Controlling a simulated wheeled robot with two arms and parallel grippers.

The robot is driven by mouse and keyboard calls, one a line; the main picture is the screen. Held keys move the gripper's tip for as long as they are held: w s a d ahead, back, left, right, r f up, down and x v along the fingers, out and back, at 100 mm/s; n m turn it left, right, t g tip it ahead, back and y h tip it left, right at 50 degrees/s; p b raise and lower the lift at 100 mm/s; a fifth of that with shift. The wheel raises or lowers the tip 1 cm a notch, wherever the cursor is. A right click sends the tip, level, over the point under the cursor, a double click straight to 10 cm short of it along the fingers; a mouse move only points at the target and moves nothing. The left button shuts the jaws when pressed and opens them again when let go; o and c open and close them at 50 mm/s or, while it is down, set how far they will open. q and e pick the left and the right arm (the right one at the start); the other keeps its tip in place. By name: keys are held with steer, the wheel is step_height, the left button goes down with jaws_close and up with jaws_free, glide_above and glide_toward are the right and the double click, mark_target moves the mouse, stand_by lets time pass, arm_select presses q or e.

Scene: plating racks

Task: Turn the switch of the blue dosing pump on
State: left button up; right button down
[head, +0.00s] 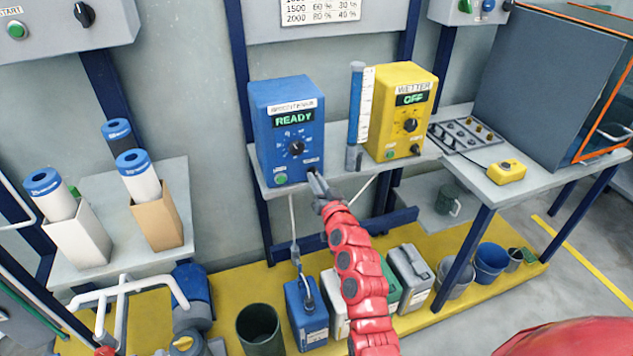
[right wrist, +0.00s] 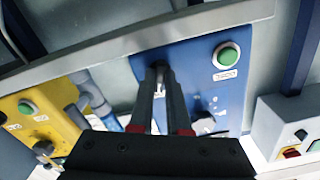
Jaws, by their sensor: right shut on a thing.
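The blue dosing pump (head: 262,120) stands on the wall shelf, and its display reads READY. Its front has a black dial (head: 296,148), a green button (head: 281,179) and a small dark switch (head: 312,171) at the lower right. My right gripper (head: 315,178) is at that switch, shut on it; the fingers hide most of it. In the right wrist view the picture is upside down: the two fingers (right wrist: 160,72) close together on the blue pump face (right wrist: 206,85), near the shelf edge. The switch's position cannot be made out. My left gripper is not in view.
A yellow pump (head: 422,85) reading OFF stands to the right, beyond a blue tube (head: 356,90) with a white scale. The shelf's front edge (head: 350,178) runs just below the gripper. Several canisters stand on the yellow floor platform (head: 440,275).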

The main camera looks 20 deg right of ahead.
steer(key=shift+f+m, duration=0.1)
steer(key=shift+m, duration=1.2)
steer(key=c, duration=0.9)
jaws_free()
steer(key=s, duration=0.5)
steer(key=s+b, duration=0.1)
steer(key=s, duration=1.1)
steer(key=shift+s+d, duration=0.25)
